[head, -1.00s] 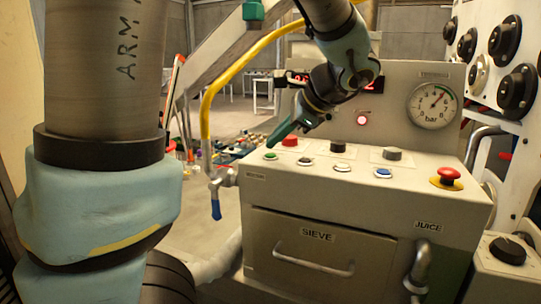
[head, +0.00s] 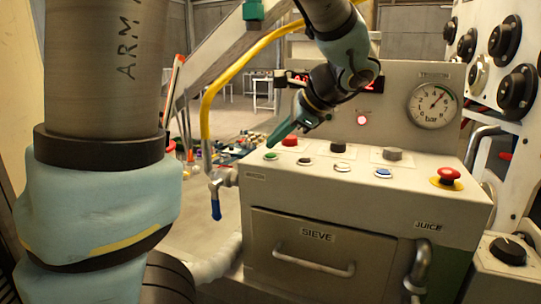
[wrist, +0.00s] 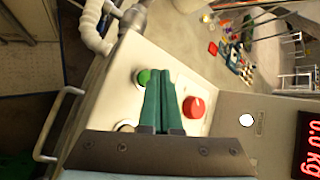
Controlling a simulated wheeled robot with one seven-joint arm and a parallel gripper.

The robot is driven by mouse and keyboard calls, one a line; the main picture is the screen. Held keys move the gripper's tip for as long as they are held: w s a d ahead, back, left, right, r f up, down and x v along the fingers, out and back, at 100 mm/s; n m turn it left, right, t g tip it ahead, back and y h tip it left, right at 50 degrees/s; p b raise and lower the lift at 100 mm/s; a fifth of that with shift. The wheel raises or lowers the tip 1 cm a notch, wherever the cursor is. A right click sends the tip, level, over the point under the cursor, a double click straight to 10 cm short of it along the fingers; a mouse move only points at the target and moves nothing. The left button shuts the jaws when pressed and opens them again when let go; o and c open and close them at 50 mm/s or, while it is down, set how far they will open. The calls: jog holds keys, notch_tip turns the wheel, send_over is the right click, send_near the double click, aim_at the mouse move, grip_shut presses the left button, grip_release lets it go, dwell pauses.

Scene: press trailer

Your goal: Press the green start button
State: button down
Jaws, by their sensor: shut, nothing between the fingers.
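The green start button (head: 270,156) sits at the left end of the sloped control panel (head: 320,185). It also shows in the wrist view (wrist: 143,77), just left of my fingertips. My gripper (head: 270,144) is shut and empty, its green fingers pointing down to the left. In the head view the tips are just above the green button; I cannot tell whether they touch it. In the wrist view my gripper (wrist: 160,72) lies between the green button and a red button (wrist: 194,106).
The panel also holds a red knob (head: 289,141), white and blue buttons, dark knobs and a red emergency button (head: 449,174). A pressure gauge (head: 433,106) is on the upright panel behind. A yellow hose (head: 207,105) and a blue-handled tap (head: 216,205) stand at the left.

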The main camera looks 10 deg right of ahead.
aim_at(275, 156)
jog(key=shift+f, duration=0.4)
jog(key=shift+f, duration=0.4)
dwell(0.7)
jog(key=shift+r+p, duration=0.65)
jog(key=shift+r, duration=0.2)
notch_tip(275, 156, up, 5)
jog(key=p, duration=0.4)
jog(key=shift+p, duration=0.4)
dwell(0.4)
